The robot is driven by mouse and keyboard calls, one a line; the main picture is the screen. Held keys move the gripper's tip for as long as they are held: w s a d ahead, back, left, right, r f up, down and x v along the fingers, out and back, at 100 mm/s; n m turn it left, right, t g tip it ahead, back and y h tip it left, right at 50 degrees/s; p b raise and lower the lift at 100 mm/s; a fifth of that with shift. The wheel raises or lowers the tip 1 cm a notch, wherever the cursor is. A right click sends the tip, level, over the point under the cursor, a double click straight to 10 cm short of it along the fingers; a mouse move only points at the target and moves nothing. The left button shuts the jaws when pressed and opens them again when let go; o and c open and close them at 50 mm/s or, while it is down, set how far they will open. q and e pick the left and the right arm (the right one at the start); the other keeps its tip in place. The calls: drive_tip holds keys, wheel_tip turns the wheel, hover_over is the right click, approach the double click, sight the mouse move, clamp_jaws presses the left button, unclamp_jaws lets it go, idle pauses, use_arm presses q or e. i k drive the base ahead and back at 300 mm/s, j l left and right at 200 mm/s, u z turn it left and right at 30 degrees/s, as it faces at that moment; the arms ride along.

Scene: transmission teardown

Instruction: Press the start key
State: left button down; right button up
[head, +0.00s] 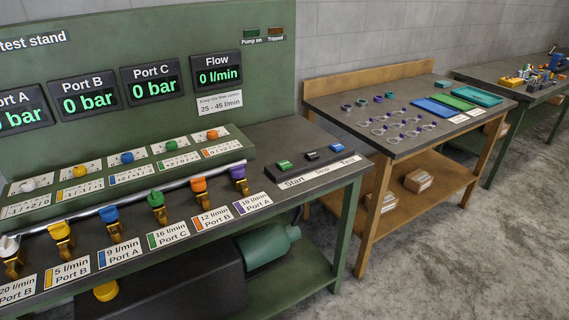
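The green start key (284,165) sits on a dark key box (318,165) at the right end of the test stand's bench, above the label "Start". A black stop key (312,156) and a blue test key (336,147) sit to its right on the same box. All the displays (217,74) read zero, and the "Pump on" lamp (251,33) looks dark green. Neither of my grippers is in the head view.
Several coloured valves (199,186) stand along a pipe left of the key box, with coloured knobs (127,158) behind them. A wooden table (372,133) with rings and coloured trays stands to the right. The floor (470,240) in front is clear.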

sight(283, 165)
drive_tip(key=i+l+u, duration=0.3)
drive_tip(key=i+l, duration=0.15)
drive_tip(key=i+l+u, duration=0.1)
drive_tip(key=l, duration=0.35)
drive_tip(key=i+l+u, duration=0.15)
drive_tip(key=i+l, duration=0.15)
drive_tip(key=i+l+u, duration=0.15)
drive_tip(key=l, duration=0.25)
drive_tip(key=i+l+u, duration=0.15)
drive_tip(key=l, duration=0.25)
drive_tip(key=i+l+u, duration=0.15)
drive_tip(key=l, duration=0.25)
drive_tip(key=i+l+u, duration=0.1)
drive_tip(key=l, duration=0.3)
drive_tip(key=i, duration=0.1)
